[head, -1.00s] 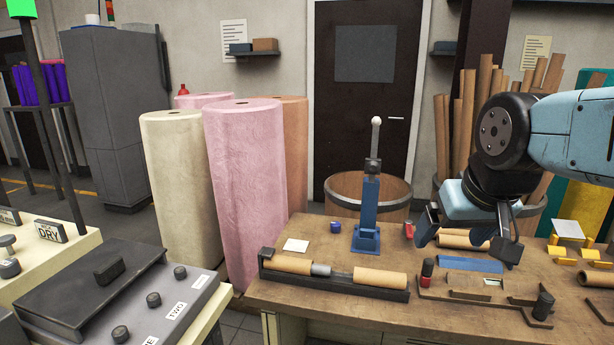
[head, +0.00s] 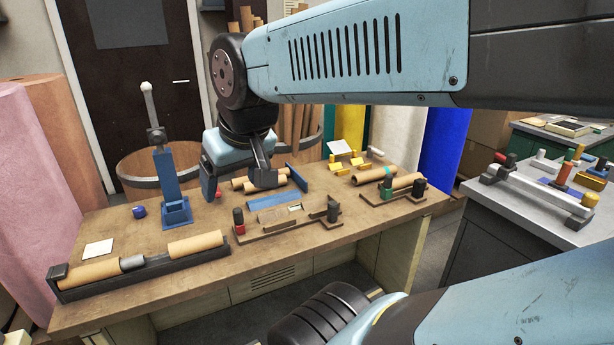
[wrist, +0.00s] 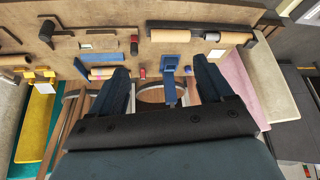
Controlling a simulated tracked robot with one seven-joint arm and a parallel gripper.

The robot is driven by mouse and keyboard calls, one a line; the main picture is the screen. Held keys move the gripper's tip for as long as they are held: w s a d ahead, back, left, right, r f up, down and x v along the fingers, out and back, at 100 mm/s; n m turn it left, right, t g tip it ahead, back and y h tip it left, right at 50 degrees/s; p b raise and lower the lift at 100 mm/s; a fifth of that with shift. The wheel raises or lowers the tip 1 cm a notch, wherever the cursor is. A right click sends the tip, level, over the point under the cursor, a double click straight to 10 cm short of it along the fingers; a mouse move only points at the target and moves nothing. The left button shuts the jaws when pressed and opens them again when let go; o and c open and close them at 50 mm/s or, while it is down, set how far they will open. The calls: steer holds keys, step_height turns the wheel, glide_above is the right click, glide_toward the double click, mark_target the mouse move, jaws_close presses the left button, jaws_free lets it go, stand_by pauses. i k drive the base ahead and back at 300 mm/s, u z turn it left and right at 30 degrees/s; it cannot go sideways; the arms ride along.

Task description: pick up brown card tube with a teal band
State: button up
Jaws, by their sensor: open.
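A brown card tube with what looks like a small teal band (head: 366,179) lies towards the right end of the wooden bench in the head view, near another brown tube (head: 408,180). My gripper (head: 238,184) is open and empty above the middle of the bench, to the left of that tube. In the wrist view its two dark blue fingers (wrist: 162,82) stand wide apart with nothing between them.
A dark rack (head: 152,268) with brown rolls lies along the bench's front left. A blue upright press (head: 170,190) stands behind it. A fixture with dark knobs (head: 290,222) sits front centre. Yellow blocks (head: 345,160) lie at the back right. A grey bench (head: 520,205) stands farther right.

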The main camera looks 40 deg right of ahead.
mark_target(358, 179)
steer(key=u, duration=1.5)
steer(key=i, duration=0.1)
steer(key=z, duration=3.05)
steer(key=k, duration=0.6)
steer(key=z, duration=0.25)
steer(key=i, duration=0.6)
steer(key=u, duration=0.1)
